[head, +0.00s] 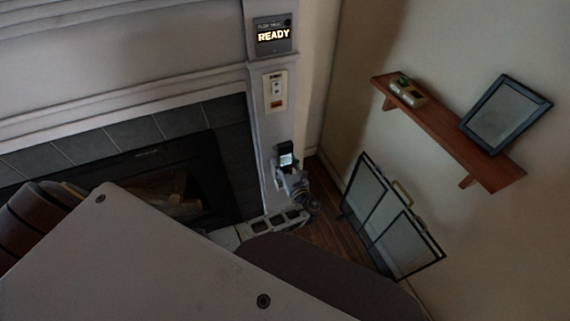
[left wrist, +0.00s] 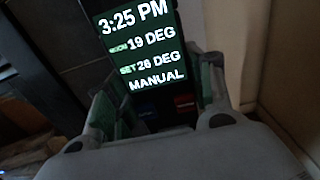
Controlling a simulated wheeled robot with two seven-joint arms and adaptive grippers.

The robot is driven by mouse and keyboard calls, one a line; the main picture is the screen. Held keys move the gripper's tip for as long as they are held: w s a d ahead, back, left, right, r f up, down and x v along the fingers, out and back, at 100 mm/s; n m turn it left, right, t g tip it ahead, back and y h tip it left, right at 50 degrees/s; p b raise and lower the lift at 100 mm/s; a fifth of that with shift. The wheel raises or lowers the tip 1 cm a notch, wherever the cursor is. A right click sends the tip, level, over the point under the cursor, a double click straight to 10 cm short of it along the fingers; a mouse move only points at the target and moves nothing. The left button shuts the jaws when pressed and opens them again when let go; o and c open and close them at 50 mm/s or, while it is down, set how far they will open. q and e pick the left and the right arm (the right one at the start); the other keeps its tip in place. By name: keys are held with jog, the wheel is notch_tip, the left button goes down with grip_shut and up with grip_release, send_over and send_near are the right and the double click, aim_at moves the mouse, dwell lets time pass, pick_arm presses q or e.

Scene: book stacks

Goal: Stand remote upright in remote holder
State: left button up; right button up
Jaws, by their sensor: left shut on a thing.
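The remote (head: 286,157) is dark with a lit screen. It stands roughly upright between the fingers of my left gripper (head: 289,175), in front of the fireplace's right pillar. In the left wrist view, the remote's screen (left wrist: 142,42) shows 3:25 PM, 19 DEG, 26 DEG and MANUAL, tilted a little. The fingers of my left gripper (left wrist: 160,105) are on both sides of its lower part. A small pale caddy (head: 407,92) with dark slots sits on the wall shelf; I cannot tell whether it is the remote holder. My right gripper is out of view.
The wooden shelf (head: 455,138) on the right wall also carries a dark picture frame (head: 506,113). A folding fire screen (head: 390,218) stands below it. A pale wall plate (head: 275,91) and a READY display (head: 274,34) are on the pillar. The fireplace opening (head: 170,180) is at left.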

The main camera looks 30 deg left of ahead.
pick_arm(q)
jog(key=shift+f+b, duration=0.35)
jog(key=shift+f, duration=0.1)
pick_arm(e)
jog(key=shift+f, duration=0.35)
pick_arm(q)
jog(key=shift+r+p, duration=0.5)
jog(key=shift+p, duration=0.1)
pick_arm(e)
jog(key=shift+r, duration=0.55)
pick_arm(q)
jog(key=shift+s+d, duration=0.1)
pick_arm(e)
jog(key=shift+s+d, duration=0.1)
